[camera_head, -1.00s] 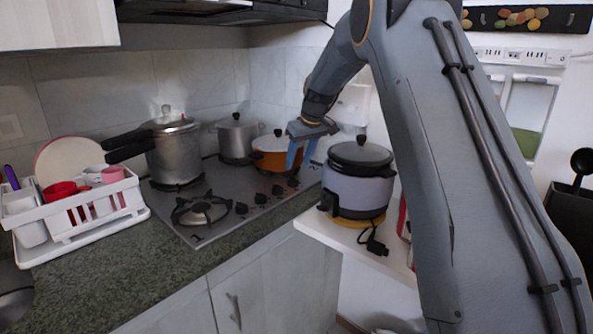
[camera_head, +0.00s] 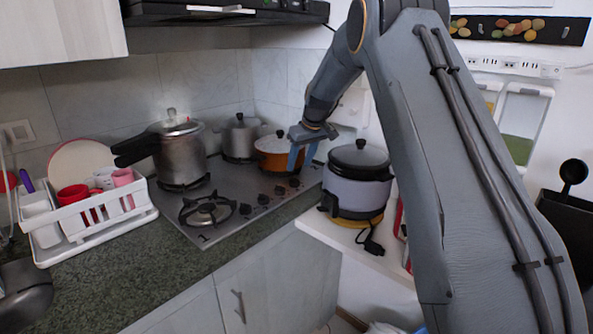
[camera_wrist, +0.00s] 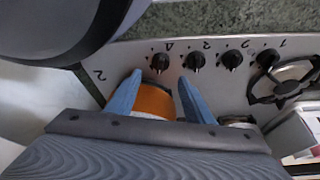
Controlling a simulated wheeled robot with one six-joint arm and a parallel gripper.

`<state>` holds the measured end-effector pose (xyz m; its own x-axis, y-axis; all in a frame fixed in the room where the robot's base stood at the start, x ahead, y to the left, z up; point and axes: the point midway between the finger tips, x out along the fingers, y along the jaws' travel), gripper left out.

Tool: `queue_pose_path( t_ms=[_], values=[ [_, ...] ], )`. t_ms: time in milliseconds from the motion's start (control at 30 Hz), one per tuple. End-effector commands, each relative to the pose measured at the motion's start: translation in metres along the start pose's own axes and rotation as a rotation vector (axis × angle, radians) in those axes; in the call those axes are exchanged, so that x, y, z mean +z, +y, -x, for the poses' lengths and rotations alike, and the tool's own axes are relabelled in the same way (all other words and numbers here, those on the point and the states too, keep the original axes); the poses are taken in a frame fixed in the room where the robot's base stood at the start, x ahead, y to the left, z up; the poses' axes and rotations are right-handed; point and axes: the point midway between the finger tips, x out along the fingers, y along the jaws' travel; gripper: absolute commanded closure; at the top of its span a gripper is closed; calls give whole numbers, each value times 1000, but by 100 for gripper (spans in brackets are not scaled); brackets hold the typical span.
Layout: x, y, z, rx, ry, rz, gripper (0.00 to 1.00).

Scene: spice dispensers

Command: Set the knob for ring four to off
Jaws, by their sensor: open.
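The knob beside the printed 4 (camera_wrist: 160,62) is black and the leftmost of a row of knobs in the wrist view. In the head view the far-end knob (camera_head: 294,183) sits below my fingertips, close to the orange pot. My gripper (camera_wrist: 160,77) is open, its two blue fingers pointing at this knob, one to each side of it in the picture. It also shows in the head view (camera_head: 302,162), above the cooktop's right end. The knob's pointer direction is too small to read.
An orange pot (camera_head: 273,155) stands just behind the gripper. A rice cooker (camera_head: 355,190) stands close to its right. A pressure cooker (camera_head: 180,160) and a steel pot (camera_head: 238,145) are on the cooktop (camera_head: 222,185). A dish rack (camera_head: 95,222) is at left.

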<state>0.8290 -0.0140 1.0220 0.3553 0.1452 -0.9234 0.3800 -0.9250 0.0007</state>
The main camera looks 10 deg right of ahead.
Motion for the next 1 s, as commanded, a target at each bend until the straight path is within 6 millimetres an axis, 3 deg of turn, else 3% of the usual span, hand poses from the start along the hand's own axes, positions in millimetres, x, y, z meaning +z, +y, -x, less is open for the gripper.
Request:
queue_pose_path(
  t_ms=[400,867,1000],
  values=[
    [1,-1,-59,-2,-2,0,53],
    [1,0,-71,-1,-1,0,53],
    [1,0,-70,-1,-1,0,76]
  ],
)
